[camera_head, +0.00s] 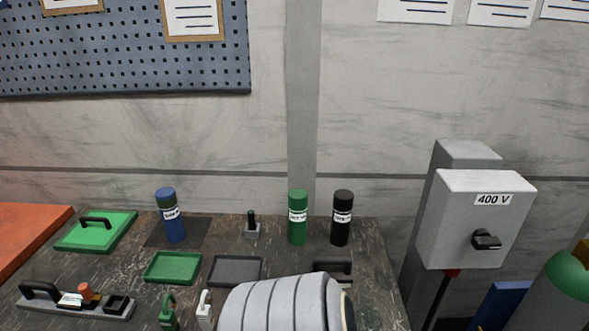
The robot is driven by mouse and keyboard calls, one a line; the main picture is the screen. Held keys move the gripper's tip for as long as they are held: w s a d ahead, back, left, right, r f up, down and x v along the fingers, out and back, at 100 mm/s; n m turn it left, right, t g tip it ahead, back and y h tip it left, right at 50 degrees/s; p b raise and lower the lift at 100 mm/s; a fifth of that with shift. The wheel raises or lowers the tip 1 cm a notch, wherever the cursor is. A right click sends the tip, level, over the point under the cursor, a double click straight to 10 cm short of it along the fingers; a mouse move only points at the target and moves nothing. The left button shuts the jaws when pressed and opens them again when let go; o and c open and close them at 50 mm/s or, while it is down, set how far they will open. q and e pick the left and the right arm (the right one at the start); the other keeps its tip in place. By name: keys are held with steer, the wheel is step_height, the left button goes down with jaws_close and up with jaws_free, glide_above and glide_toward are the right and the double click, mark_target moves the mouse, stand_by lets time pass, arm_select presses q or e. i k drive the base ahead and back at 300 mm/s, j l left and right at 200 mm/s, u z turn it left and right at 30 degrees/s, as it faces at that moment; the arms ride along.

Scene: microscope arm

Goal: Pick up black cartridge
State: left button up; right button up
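The black cartridge (342,218) is an upright black cylinder with a white label. It stands near the back right of the dark worktable (375,285), against the wall side. A green cartridge (298,217) of similar shape stands upright just to its left, with a gap between them. A blue cartridge (171,215) with a dark band and white label stands farther left on a dark square. Neither of my grippers is in view.
A green tray (173,268) and a dark tray (235,270) lie mid-table. A ribbed grey body (280,304), which I cannot identify, covers the front. A 400 V box (474,218) stands right of the table.

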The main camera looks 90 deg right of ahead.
mark_target(341, 218)
steer(key=z, duration=3.05)
